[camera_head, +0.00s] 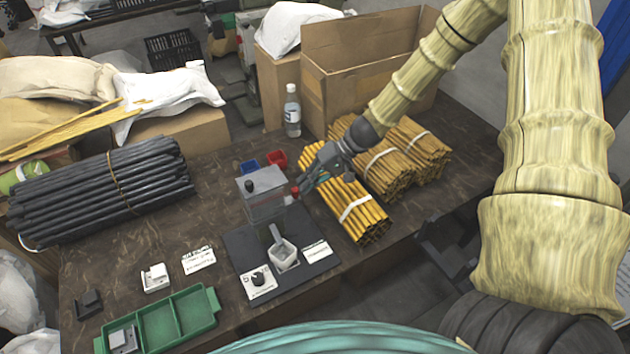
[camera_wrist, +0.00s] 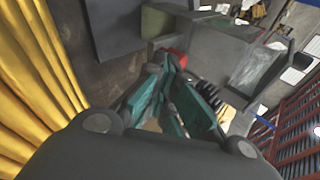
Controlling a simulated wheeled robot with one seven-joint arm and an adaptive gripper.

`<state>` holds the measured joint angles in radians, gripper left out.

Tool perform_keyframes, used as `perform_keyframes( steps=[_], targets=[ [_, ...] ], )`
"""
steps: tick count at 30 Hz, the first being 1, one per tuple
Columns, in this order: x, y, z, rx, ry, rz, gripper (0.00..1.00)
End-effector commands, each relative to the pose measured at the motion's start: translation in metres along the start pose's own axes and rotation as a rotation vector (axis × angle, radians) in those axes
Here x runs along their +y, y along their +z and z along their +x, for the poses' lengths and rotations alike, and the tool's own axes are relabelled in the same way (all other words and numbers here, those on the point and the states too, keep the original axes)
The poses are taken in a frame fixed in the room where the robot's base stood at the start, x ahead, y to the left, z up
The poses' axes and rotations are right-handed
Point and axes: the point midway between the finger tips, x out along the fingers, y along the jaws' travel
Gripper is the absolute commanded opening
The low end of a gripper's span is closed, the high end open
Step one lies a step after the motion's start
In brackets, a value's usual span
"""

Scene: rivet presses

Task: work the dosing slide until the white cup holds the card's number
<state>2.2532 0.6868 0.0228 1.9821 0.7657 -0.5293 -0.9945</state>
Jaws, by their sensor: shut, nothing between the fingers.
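A grey chute (camera_head: 276,235) slopes down to a pale cup (camera_head: 286,256), whose contents I cannot make out. A white card (camera_head: 317,251) lies right of the cup, its print too small to read. My gripper (camera_head: 298,189) is shut and empty, its fingertips close beside the red knob; I cannot tell if they touch.
A second printed card (camera_head: 198,259), a green tray (camera_head: 180,318) and a bundle of black rods (camera_head: 100,190) are to the left. Small blue (camera_head: 249,167) and red (camera_head: 277,160) bins and a bottle (camera_head: 292,112) stand behind.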

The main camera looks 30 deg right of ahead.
Motion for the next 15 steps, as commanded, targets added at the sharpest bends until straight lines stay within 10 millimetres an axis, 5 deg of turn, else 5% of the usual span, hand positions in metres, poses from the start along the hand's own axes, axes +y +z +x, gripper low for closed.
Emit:
perform_keyframes(
  steps=[15],
  targets=[
    [-0.0076,0.0032,0.0063,-0.001,-0.002,-0.003,0.0]
  ],
)
